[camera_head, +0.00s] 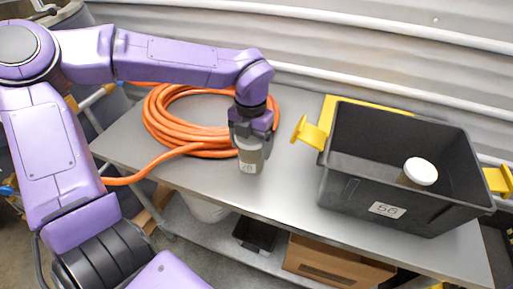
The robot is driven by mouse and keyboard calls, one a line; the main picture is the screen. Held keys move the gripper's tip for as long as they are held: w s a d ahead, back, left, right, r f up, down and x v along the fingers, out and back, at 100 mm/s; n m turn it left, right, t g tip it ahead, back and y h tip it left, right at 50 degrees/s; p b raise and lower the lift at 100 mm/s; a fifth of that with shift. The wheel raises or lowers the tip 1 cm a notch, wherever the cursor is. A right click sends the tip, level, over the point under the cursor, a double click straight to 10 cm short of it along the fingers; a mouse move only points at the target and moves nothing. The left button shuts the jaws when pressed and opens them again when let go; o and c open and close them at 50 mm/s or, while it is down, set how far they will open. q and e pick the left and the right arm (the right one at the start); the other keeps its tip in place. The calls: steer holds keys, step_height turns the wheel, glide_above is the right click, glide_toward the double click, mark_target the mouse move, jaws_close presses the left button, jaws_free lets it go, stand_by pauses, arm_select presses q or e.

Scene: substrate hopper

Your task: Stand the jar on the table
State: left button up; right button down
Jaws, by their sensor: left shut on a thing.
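The grey table (285,192) runs across the middle of the view. My left gripper (251,137) points down over it and is shut on a greyish jar (250,161) with a white label. The jar is upright, with its top hidden between the fingers. Its base is close to the tabletop; I cannot tell whether it touches. A second jar with a white lid (421,171) stands inside the black bin at the right. My right gripper is not in view.
A coiled orange hose (166,128) lies behind and left of the jar. Below are a cardboard box (330,262) and a small black tray (256,235). A corrugated wall stands behind.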

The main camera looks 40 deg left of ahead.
arm_select(q)
steer(key=f, duration=0.1)
steer(key=w+f, duration=0.1)
steer(key=f, duration=0.1)
steer(key=w+f, duration=0.1)
steer(key=f, duration=0.1)
steer(key=shift+a+f+p, duration=0.25)
steer(key=shift+a+p, duration=0.1)
steer(key=shift+a, duration=0.05)
steer(key=shift+w+f, duration=0.1)
steer(key=shift+f, duration=0.15)
steer(key=o, duration=1.7)
steer(key=shift+r, duration=0.3)
step_height(320, 180, up, 12)
steer(key=shift+f+b, duration=0.15)
steer(key=shift+b, duration=0.55)
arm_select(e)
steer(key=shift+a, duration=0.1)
